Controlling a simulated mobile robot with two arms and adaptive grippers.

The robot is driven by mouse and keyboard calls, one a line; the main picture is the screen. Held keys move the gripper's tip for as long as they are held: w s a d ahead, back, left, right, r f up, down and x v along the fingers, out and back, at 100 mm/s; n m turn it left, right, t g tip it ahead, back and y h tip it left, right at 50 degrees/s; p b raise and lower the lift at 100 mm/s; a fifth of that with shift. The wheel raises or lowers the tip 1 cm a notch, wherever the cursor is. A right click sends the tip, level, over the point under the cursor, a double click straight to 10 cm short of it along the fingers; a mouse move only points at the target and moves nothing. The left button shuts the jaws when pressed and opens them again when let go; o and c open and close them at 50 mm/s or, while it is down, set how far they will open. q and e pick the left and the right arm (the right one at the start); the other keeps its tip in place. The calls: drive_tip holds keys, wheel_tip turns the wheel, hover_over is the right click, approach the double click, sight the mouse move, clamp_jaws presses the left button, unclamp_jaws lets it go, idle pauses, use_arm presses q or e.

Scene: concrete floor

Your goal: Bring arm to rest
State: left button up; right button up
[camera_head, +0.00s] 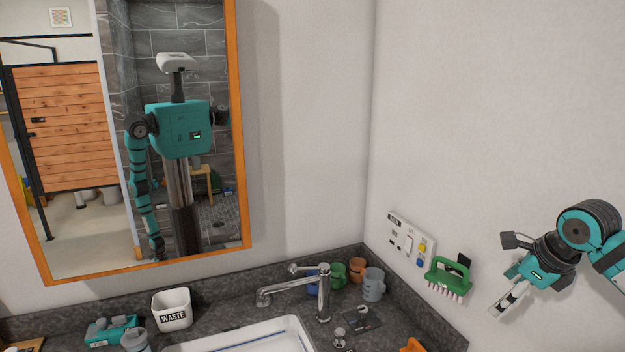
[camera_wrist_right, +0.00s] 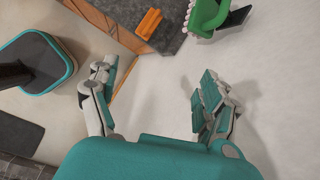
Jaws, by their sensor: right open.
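My right arm (camera_head: 585,225) reaches in from the right edge of the head view, raised beside the right wall. Its gripper (camera_head: 508,300) points down and to the left. In the right wrist view the two fingers of the right gripper (camera_wrist_right: 158,76) stand wide apart with nothing between them. My left gripper does not show directly. A mirror reflection shows my body with one arm hanging down, too small to tell its gripper's state.
A green brush (camera_head: 447,277) hangs on the right wall beside an outlet panel (camera_head: 410,240). The dark counter (camera_head: 230,315) holds a sink (camera_head: 262,338), a faucet (camera_head: 323,295), several cups and a waste bin (camera_head: 172,308). An orange object (camera_wrist_right: 149,23) lies near the counter's edge.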

drive_tip(key=w+f+n+b, duration=0.2)
drive_tip(key=w+f+n, duration=0.1)
drive_tip(key=f, duration=1.1)
drive_tip(key=w+f+n+b, duration=0.2)
drive_tip(key=f+n+b, duration=0.15)
drive_tip(key=f, duration=0.95)
drive_tip(key=s+a+f+n+h+b, duration=0.1)
drive_tip(key=s+f+n, duration=0.2)
drive_tip(key=f, duration=0.8)
drive_tip(key=s+f+n+b, duration=0.1)
drive_tip(key=s+f+n, duration=0.3)
drive_tip(key=f, duration=0.8)
drive_tip(key=s+a+f+n+g+b, duration=0.15)
drive_tip(key=s+f+n, duration=0.35)
drive_tip(key=s+f, duration=0.85)
drive_tip(key=s+a+f+n+b, duration=0.1)
drive_tip(key=s+a+f+n, duration=0.2)
drive_tip(key=s+f, duration=0.3)
drive_tip(key=s+a+f+n+g+b, duration=0.1)
drive_tip(key=s+a+f+n, duration=0.3)
drive_tip(key=s, duration=1.2)
drive_tip(key=s+a+f+n+g+b, duration=0.1)
drive_tip(key=s+a+f+n+b, duration=0.2)
drive_tip(key=s+f, duration=0.6)
drive_tip(key=s+a+n, duration=0.1)
drive_tip(key=s+a, duration=0.1)
drive_tip(key=s, duration=0.1)
drive_tip(key=shift+f, duration=0.35)
